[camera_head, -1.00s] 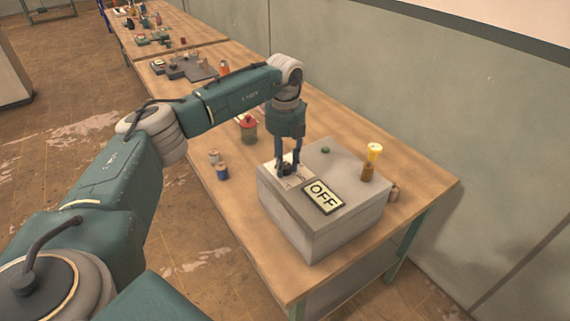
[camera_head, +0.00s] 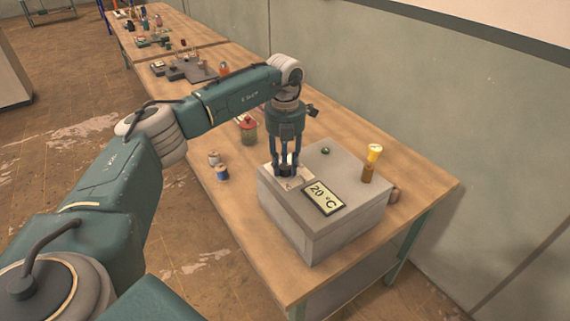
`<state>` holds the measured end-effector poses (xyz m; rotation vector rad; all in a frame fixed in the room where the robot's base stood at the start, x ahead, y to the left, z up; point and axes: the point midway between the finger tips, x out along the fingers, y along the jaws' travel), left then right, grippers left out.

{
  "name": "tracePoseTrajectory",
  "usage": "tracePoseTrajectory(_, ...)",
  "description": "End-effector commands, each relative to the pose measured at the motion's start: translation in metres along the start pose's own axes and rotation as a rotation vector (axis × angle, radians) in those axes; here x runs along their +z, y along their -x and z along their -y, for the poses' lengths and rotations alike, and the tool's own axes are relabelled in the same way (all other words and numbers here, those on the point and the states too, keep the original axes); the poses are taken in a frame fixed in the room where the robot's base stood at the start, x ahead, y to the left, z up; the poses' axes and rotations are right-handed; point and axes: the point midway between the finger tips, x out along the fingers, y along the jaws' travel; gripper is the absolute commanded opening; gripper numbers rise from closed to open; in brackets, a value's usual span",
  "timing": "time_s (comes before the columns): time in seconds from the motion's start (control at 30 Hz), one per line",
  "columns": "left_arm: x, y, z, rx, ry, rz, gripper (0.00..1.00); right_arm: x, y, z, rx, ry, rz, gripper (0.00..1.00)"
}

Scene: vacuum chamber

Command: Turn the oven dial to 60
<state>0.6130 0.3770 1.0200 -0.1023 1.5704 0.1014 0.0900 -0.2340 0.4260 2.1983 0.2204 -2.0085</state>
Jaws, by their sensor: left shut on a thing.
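The oven is a grey box (camera_head: 322,233) on the near end of the wooden table. Its display (camera_head: 324,197) on the top reads 20 °C. A pale plate (camera_head: 292,183) lies on the top behind the display. My left gripper (camera_head: 287,171) points straight down over this plate and is shut on the dark dial, which its fingers mostly hide. A small green button (camera_head: 325,151) is on the oven top at the back. My right gripper is not in view.
A yellow-topped brown cylinder (camera_head: 370,163) stands by the oven's right side. Spools (camera_head: 221,172) and a red-lidded jar (camera_head: 248,130) stand left of the oven. More items crowd the far tables.

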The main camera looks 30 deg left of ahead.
Motion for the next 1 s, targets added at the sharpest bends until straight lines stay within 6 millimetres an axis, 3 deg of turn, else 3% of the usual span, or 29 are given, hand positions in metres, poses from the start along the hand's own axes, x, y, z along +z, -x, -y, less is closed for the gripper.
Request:
tracePoseTrajectory(0.23, 0.003, 0.004, 0.0, -0.002, 0.002, 0.01, 0.04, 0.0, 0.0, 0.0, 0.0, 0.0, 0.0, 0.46)
tracePoseTrajectory(0.27, 0.003, 0.004, 0.0, -0.001, 0.002, 0.01, 0.32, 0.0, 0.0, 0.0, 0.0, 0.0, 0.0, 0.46)
tracePoseTrajectory(0.37, 0.002, 0.003, 0.0, -0.001, 0.002, 0.009, 0.49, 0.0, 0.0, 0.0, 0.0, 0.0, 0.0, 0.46)
tracePoseTrajectory(0.73, 0.001, 0.008, 0.0, -0.001, 0.002, 0.005, 0.49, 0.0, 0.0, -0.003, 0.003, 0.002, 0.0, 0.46)
tracePoseTrajectory(1.0, 0.002, 0.058, 0.0, -0.002, 0.002, 0.01, 0.49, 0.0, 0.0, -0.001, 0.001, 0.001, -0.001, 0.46)
